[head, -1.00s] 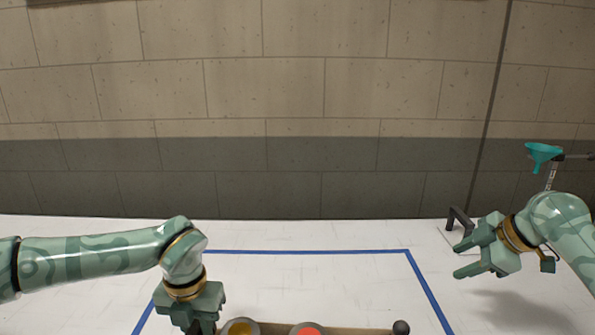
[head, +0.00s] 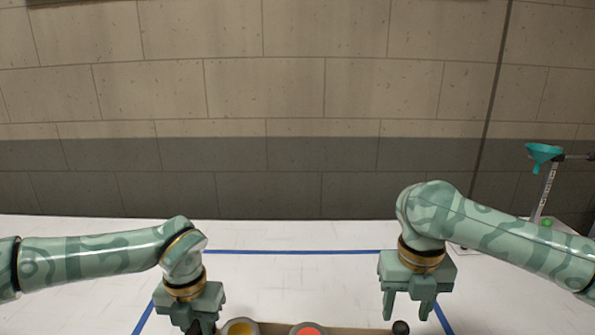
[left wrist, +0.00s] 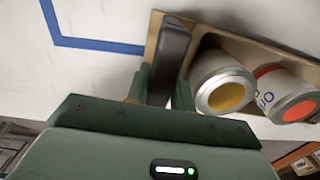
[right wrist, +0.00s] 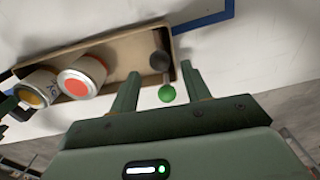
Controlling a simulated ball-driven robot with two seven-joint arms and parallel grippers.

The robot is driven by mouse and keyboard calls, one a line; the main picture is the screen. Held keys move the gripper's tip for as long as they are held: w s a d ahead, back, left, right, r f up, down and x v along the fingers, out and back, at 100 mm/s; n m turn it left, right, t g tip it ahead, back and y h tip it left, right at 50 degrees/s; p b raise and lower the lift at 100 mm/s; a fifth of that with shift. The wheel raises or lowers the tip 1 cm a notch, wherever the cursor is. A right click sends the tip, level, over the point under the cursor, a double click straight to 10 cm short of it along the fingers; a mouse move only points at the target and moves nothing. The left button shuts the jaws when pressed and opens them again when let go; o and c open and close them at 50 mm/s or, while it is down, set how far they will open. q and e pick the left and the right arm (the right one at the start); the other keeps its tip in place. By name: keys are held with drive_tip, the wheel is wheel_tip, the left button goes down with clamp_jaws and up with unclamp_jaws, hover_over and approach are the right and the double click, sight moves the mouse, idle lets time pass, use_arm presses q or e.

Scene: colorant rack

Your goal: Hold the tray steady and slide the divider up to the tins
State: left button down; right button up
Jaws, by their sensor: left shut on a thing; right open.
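The tan tray (head: 360,331) lies at the bottom edge of the head view, mostly cut off. Two tins stand in it, one yellow-topped (head: 240,328), one red-topped (head: 308,330). My left gripper (head: 196,326) is shut on a dark handle (left wrist: 169,55) at the tray's left end. My right gripper (head: 408,314) is open, pointing down over the tray's right end. In the right wrist view a dark ball knob (right wrist: 159,61) and a green ball (right wrist: 167,93) lie between its fingers, apparently on the divider, whose plate I cannot clearly make out.
Blue tape (head: 300,252) marks an area on the white table (head: 300,285). A bare stretch of tray floor (right wrist: 125,55) lies between the red-topped tin and the dark knob.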

sight(402, 323)
drive_tip(key=shift+f, duration=3.05)
drive_tip(key=c, duration=1)
drive_tip(key=shift+a, duration=0.1)
drive_tip(key=shift+a, duration=1)
drive_tip(key=shift+w+a, duration=0.1)
